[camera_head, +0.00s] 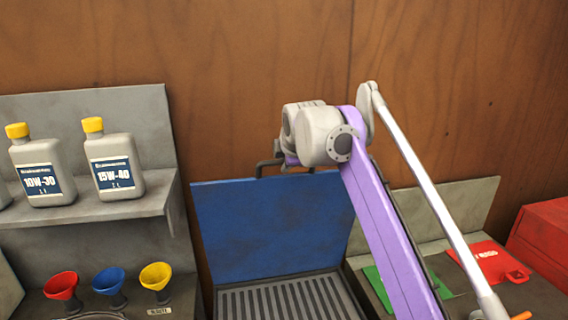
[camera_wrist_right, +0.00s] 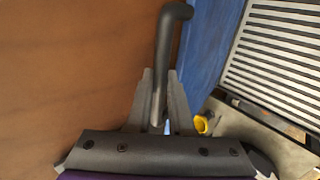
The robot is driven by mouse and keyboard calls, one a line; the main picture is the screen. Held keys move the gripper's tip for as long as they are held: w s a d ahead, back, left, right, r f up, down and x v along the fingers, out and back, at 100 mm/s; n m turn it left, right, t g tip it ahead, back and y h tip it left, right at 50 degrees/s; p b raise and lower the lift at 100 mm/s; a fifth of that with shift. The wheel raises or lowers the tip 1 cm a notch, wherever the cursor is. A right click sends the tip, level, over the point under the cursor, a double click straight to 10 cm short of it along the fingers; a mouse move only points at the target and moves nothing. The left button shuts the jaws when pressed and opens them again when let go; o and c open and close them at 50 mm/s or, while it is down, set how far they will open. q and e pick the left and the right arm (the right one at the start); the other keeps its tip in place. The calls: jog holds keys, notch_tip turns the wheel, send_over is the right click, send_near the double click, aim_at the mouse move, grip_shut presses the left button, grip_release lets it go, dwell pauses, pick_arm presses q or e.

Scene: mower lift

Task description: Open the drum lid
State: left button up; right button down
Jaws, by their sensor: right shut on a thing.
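The blue drum lid (camera_head: 270,225) stands raised at a steep angle behind the slatted grille (camera_head: 285,300) in the head view. Its dark bar handle (camera_head: 262,168) runs along the lid's top edge. My right gripper (camera_wrist_right: 160,78) is shut on the handle (camera_wrist_right: 172,40), with a finger on each side of the bar in the right wrist view. The blue lid also shows there (camera_wrist_right: 207,50), beside the handle. In the head view my right arm's wrist hides the fingers and part of the handle. My left gripper is not in view.
A grey shelf (camera_head: 90,215) on the left holds bottles with yellow caps (camera_head: 118,165). Red (camera_head: 62,288), blue (camera_head: 109,282) and yellow (camera_head: 156,277) funnels stand below it. A red box (camera_head: 545,240) stands at right. A wooden wall (camera_head: 230,50) is close behind the lid.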

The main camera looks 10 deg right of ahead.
jog(key=shift+w+f, duration=0.15)
jog(key=shift+w, duration=0.05)
jog(key=shift+s, duration=0.15)
jog(key=c, duration=0.8)
grip_release()
jog(key=v, duration=1)
jog(key=shift+r, duration=0.4)
jog(key=shift+s, duration=0.15)
